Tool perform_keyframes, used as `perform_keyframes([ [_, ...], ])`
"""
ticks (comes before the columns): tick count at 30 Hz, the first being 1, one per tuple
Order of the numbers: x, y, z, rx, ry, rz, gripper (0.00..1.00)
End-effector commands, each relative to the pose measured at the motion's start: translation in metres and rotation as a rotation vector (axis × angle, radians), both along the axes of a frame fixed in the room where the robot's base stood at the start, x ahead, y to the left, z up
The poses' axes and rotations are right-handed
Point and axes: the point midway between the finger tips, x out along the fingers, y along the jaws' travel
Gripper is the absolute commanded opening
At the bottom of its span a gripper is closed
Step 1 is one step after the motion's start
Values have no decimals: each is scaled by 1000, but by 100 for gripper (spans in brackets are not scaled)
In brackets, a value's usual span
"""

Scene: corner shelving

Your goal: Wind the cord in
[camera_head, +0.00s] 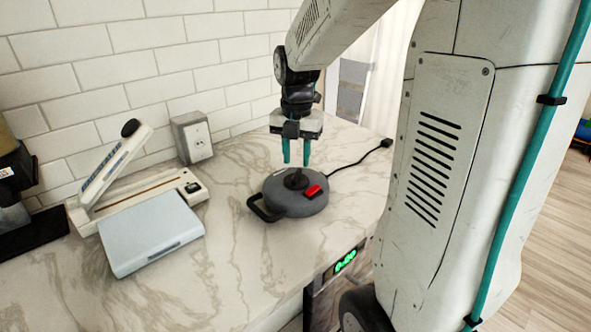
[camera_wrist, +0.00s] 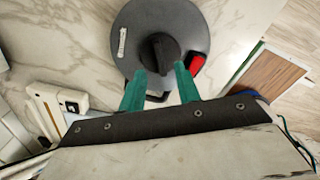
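A round dark grey cord reel (camera_head: 283,203) lies flat on the marble counter, with a loop handle (camera_head: 262,211) at its left. A black knob (camera_head: 296,179) stands up at its middle, with a red switch (camera_head: 313,191) beside it. The black cord (camera_head: 350,163) runs out to the right across the counter to its plug (camera_head: 386,143). My gripper (camera_head: 296,163) points down just above the knob, its teal fingers apart and empty. In the wrist view the fingertips (camera_wrist: 160,68) lie to either side of the knob (camera_wrist: 160,52); contact cannot be told. The cord is not clear there.
A pale blue-grey box (camera_head: 150,237) and a white hinged device (camera_head: 140,190) with a raised arm stand at the left. A grey socket box (camera_head: 193,137) is by the tiled wall. The counter's front edge is near the reel. Bare marble surrounds the reel.

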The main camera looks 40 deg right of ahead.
Motion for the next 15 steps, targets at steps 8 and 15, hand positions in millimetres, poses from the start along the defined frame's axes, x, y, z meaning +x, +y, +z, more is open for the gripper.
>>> perform_keyframes([
  [8,0,1,-38,0,1,-1,33],
  [15,0,0,-44,0,0,-2,33],
])
